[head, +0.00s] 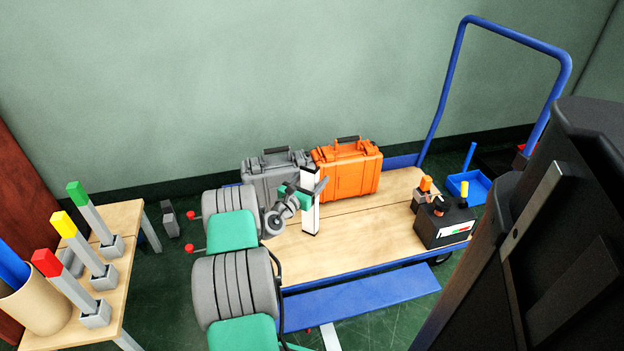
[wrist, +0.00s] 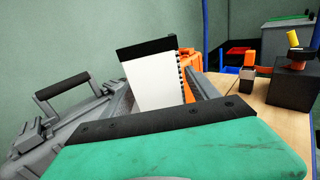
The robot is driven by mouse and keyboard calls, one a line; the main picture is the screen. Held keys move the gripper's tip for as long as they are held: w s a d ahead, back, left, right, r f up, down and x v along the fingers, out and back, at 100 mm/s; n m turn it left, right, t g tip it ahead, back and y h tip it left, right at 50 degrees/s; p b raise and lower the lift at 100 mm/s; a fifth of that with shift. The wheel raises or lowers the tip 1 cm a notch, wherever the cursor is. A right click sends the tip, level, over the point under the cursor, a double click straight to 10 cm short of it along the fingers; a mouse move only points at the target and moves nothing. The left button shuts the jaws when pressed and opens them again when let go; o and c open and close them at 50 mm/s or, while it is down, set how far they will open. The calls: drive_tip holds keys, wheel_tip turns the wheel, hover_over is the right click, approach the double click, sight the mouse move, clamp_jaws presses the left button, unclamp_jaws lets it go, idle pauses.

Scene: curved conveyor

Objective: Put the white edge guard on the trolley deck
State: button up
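The white edge guard (head: 311,206) is an upright white piece with black ends. It is between the fingers of my gripper (head: 306,191), which looks shut on it. In the wrist view the guard (wrist: 156,84) shows its broad white face, a black top and a dark notched right edge, with the grey fingers of my gripper (wrist: 165,95) at its two sides. The trolley deck (head: 345,235) is pale wood. In the head view the guard's lower end overlaps the deck's left part; I cannot tell whether it touches.
On the deck, a grey case (head: 272,178) and an orange case (head: 347,170) stand behind the guard. A black box (head: 442,226) stands at the right. The trolley's blue handle (head: 455,75) rises at the back right. The deck's middle is clear. A side table (head: 128,225) is at the left.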

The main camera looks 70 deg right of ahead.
drive_tip(key=shift+r, duration=0.1)
drive_tip(key=shift+a+r+p, duration=0.1)
drive_tip(key=shift+r+p, duration=0.1)
drive_tip(key=shift+p, duration=0.1)
drive_tip(key=p+v, duration=0.3)
drive_tip(key=v, duration=0.9)
drive_tip(key=w+a+r+m+t+y, duration=0.2)
drive_tip(key=w+a+r+m+y, duration=0.15)
drive_tip(key=w+a+m, duration=0.4)
drive_tip(key=w+a+r+m+t+y, duration=0.2)
drive_tip(key=w+a+r+m+y, duration=0.15)
drive_tip(key=w+a, duration=0.6)
drive_tip(key=w+a+r+m+t+y, duration=0.1)
drive_tip(key=w+a+m+t+y, duration=0.15)
drive_tip(key=a, duration=0.65)
drive_tip(key=w+a+r+m+t+y, duration=0.1)
drive_tip(key=w+a+r+y, duration=0.15)
drive_tip(key=a, duration=0.65)
drive_tip(key=s+a+r+y, duration=0.1)
drive_tip(key=s+a, duration=0.3)
drive_tip(key=a, duration=0.7)
drive_tip(key=s+a+r+g+y, duration=0.1)
drive_tip(key=s+a+y, duration=0.3)
drive_tip(key=a, duration=0.7)
drive_tip(key=shift+s+a+r+m+y, duration=0.3)
drive_tip(key=shift+s+r+m, duration=0.05)
drive_tip(key=shift+s, duration=0.45)
